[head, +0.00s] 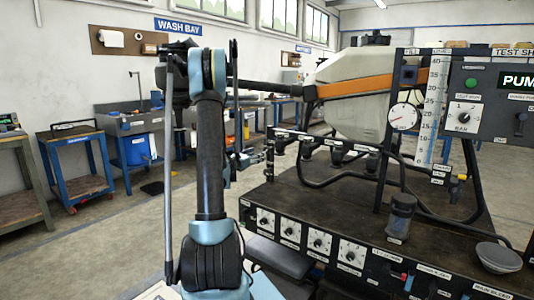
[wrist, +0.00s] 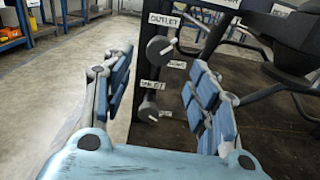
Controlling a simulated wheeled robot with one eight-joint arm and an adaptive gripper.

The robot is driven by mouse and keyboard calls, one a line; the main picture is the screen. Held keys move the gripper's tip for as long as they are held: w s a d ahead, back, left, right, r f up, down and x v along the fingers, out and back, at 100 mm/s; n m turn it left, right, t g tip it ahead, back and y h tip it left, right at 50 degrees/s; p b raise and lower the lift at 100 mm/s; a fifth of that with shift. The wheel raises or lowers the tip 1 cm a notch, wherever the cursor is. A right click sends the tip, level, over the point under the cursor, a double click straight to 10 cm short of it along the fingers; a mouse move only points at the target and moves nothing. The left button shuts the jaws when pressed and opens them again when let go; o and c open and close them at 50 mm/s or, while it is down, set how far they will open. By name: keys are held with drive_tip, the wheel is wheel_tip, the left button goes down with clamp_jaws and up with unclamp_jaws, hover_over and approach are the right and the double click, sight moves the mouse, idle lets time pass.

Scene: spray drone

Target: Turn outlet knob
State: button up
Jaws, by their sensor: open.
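The outlet knob (wrist: 158,49) is a round dark grey knob with a pale pointer, under a white OUTLET label (wrist: 164,20). Its pointer is angled up and to the right. In the wrist view my gripper (wrist: 160,72) is open, with a blue-padded finger on each side. The knob shows in the gap between the fingers, ahead of them; no contact is visible. A second, similar knob (wrist: 148,112) sits lower, with a small label beside it. In the head view my arm partly hides the gripper at the left edge of the dark bench.
The dark bench (head: 330,200) carries a white tank (head: 350,90) with an orange band, black hoses and a pressure gauge (head: 404,117). Several dial knobs line its front face (head: 308,240). Open concrete floor (head: 110,240) lies to the left, with workbenches along the wall.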

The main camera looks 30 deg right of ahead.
sight(268, 150)
drive_tip(key=x, duration=1.1)
drive_tip(key=shift+c, duration=0.3)
drive_tip(key=shift+a+r, duration=0.1)
drive_tip(key=c, duration=1)
